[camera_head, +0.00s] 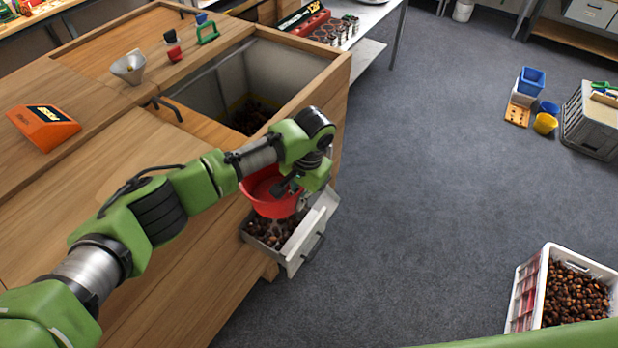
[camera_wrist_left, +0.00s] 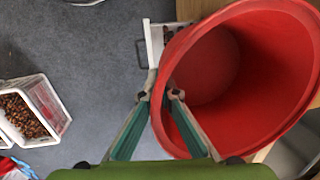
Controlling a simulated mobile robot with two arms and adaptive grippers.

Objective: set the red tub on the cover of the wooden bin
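The red tub (camera_head: 268,192) hangs above the pulled-out drawer at the front of the wooden bin, partly hidden by my arm in the head view. In the left wrist view the tub (camera_wrist_left: 262,70) is tilted, and its visible inside looks empty. My left gripper (camera_head: 286,184) is shut on the tub's rim, with one finger (camera_wrist_left: 163,94) on each side of the wall. The wooden bin (camera_head: 205,285) has a flat wooden cover (camera_head: 110,160) beside its open hatch. My right gripper is not in view.
The drawer (camera_head: 293,262) holds chestnuts. A white crate of chestnuts (camera_head: 538,288) stands on the floor. The cover's near part is clear.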

